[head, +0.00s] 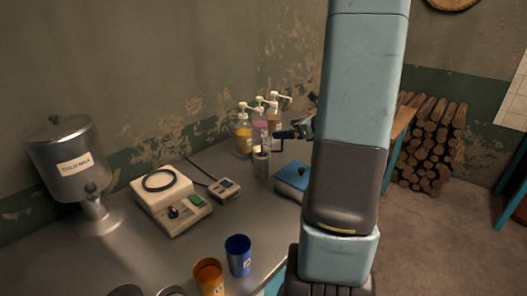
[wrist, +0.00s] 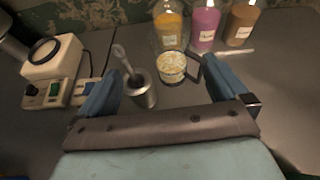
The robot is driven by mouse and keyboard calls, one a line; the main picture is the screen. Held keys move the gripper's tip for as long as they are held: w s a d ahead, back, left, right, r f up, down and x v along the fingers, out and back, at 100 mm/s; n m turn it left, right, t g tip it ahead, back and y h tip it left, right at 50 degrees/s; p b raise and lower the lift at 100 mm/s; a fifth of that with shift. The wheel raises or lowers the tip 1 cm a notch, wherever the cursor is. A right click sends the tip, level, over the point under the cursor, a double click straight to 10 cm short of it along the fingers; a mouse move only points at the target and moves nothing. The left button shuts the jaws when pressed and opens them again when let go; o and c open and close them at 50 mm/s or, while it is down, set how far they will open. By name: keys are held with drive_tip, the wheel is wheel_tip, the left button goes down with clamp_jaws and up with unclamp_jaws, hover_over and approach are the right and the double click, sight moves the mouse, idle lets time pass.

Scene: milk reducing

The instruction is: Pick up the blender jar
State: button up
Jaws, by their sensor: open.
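A clear jar with a dark handle, seemingly the blender jar (wrist: 171,68), stands on the counter in the wrist view. Speckled yellow and white shows in or through it. My gripper (wrist: 162,72) is open, with its two blue fingers wide apart to the left and right of the jar. I cannot tell whether either finger touches it. In the head view my gripper (head: 298,130) is at the back of the counter, partly hidden by my arm. The jar's handle shows there near the pump bottles, and its body is hard to make out.
A metal cup (wrist: 141,90) holding a utensil stands close to the left finger. Several pump bottles (wrist: 204,28) stand behind the jar. A white appliance with a black ring (head: 160,192), a milk dispenser (head: 68,158), a blue cup (head: 239,256) and an orange cup (head: 209,277) are also on the counter.

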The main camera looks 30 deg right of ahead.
drive_tip(key=d, duration=0.1)
drive_tip(key=m, duration=0.1)
approach(255, 134)
drive_tip(key=x, duration=0.4)
drive_tip(key=shift+a+f, duration=0.15)
drive_tip(key=shift+a, duration=0.05)
drive_tip(key=shift+c, duration=0.3)
drive_tip(key=c, duration=1.3)
drive_tip(key=shift+c, duration=1.4)
